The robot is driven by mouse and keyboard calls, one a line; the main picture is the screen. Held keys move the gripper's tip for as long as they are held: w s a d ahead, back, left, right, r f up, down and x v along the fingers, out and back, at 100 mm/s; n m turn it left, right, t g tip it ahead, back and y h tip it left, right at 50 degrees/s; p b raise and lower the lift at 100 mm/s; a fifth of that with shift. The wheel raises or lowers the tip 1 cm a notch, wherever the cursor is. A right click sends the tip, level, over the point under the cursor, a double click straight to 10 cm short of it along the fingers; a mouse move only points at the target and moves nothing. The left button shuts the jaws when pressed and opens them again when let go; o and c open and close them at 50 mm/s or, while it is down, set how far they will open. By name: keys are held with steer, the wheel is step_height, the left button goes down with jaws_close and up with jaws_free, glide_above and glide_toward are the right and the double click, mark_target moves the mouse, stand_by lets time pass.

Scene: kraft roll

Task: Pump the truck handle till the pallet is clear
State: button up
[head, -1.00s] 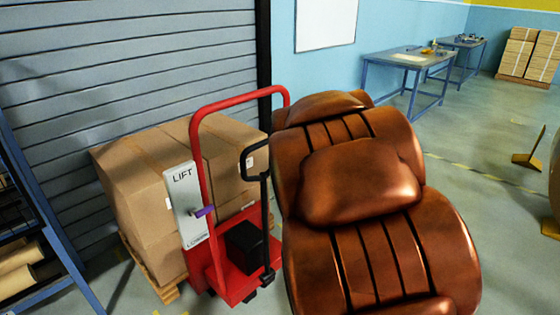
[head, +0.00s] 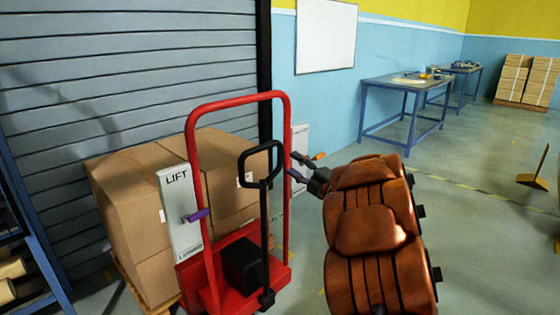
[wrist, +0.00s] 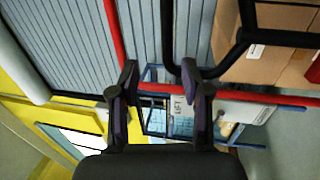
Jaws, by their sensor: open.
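The red pallet truck (head: 193,118) stands upright in the head view, with a black pump handle (head: 265,215) topped by a loop. A LIFT/LOWER plate (head: 180,215) with a purple lever (head: 196,215) is on its left side. Large cardboard boxes (head: 125,205) sit on a wooden pallet (head: 122,282) behind it. The gap under the pallet cannot be made out. My gripper (head: 305,164) is open and empty, to the right of the handle loop and apart from it. In the wrist view my open gripper (wrist: 160,95) has the black handle (wrist: 222,70) beyond and above it.
A second pale plate (head: 299,150) is on the truck's right side. A blue rack (head: 35,215) stands at the left, against a grey shutter (head: 130,60). Blue tables (head: 405,85) and stacked boxes (head: 525,80) are at the back right. Floor at the right is mostly open.

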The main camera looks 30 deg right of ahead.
steer(key=x, duration=0.7)
steer(key=shift+w+a, duration=0.25)
steer(key=shift+w, duration=0.05)
steer(key=shift+c, duration=0.2)
jaws_close()
stand_by(0.5)
steer(key=c, duration=0.8)
jaws_free()
steer(key=o, duration=0.8)
steer(key=shift+o, duration=0.2)
steer(key=shift+s, duration=0.1)
